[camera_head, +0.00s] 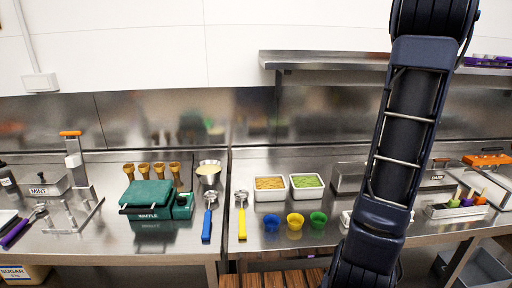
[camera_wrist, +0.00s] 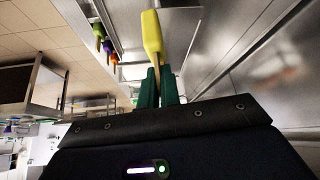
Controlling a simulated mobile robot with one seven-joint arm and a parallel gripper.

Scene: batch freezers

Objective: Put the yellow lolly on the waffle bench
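The yellow lolly (camera_wrist: 152,35) stands out from my gripper (camera_wrist: 159,84) in the wrist view. The two green fingers are closed around its stick. Neither the yellow lolly nor my gripper shows in the head view, where my arm fills the right part. The waffle bench (camera_head: 105,245) is the steel bench at the left in the head view. It carries a green waffle maker (camera_head: 150,193) marked WAFFLE.
On the waffle bench stand several cones (camera_head: 144,170), a metal cup (camera_head: 208,172) and a blue-handled scoop (camera_head: 207,224). The right bench has two topping tubs (camera_head: 270,195), small coloured cups (camera_head: 295,222) and a lolly holder (camera_head: 455,211). Bare steel lies in front of the waffle maker.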

